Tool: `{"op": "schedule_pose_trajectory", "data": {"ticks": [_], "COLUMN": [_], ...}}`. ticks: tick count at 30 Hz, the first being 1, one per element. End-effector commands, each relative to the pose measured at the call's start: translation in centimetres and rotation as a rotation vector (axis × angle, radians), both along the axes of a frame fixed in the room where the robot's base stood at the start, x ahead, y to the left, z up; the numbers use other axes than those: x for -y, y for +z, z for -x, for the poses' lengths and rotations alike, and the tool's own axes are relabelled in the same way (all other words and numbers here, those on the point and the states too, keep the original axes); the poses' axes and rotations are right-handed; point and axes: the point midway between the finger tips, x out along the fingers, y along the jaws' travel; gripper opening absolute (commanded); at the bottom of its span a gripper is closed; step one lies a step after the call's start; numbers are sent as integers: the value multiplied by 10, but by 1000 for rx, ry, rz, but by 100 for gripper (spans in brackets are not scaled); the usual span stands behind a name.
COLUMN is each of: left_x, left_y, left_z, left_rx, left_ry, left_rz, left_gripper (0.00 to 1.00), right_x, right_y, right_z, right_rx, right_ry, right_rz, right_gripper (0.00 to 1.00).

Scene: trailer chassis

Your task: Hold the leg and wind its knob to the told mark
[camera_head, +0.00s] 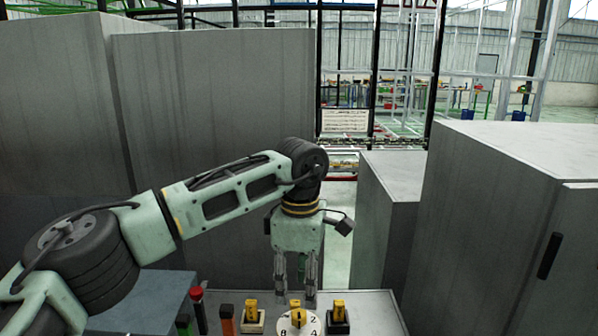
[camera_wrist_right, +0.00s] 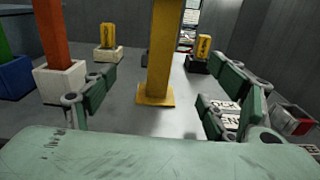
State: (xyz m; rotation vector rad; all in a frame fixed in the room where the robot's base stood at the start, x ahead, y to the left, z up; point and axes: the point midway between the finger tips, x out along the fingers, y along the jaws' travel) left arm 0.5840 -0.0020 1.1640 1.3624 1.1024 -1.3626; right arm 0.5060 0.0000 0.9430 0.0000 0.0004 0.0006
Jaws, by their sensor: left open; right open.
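A round white dial (camera_head: 312,323) with dark numbers, 2, 4 and 8 among them, lies at the bottom middle of the head view. A yellow upright piece (camera_head: 296,312) stands at its centre. My left gripper (camera_head: 295,292) points down, open, just above and behind the dial, apart from the yellow piece. In the right wrist view a tall yellow post (camera_wrist_right: 165,45), perhaps the leg, stands on a yellow foot plate (camera_wrist_right: 155,98). My right gripper (camera_wrist_right: 158,90) is open, its fingers on either side of the post. Contact cannot be told. The post's top is out of frame.
An orange post (camera_head: 227,318) and a red-topped post (camera_head: 198,305) stand further left. Grey cabinets rise behind (camera_head: 220,110) and at the right (camera_head: 490,220).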

Motion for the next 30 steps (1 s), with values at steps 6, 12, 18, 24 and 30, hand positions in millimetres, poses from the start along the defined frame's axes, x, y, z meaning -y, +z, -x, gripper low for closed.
{"op": "schedule_pose_trajectory", "data": {"ticks": [6,12,18,24,30], "left_x": [0,0,0,0,0], "left_y": [0,0,0,0,0], "left_z": [0,0,0,0,0], "left_rx": [0,0,0,0,0], "left_ry": [0,0,0,0,0], "left_rz": [0,0,0,0,0], "left_gripper": [42,42,42,42,42], "right_x": [0,0,0,0,0], "right_y": [-1,-1,-1,0,0], "right_z": [25,69,104,119,120], "right_rx": [-3,-3,-2,0,0], "right_ry": [2,2,1,0,0], "right_rz": [0,1,1,0,0], "right_gripper": [78,78,78,78,78]}}
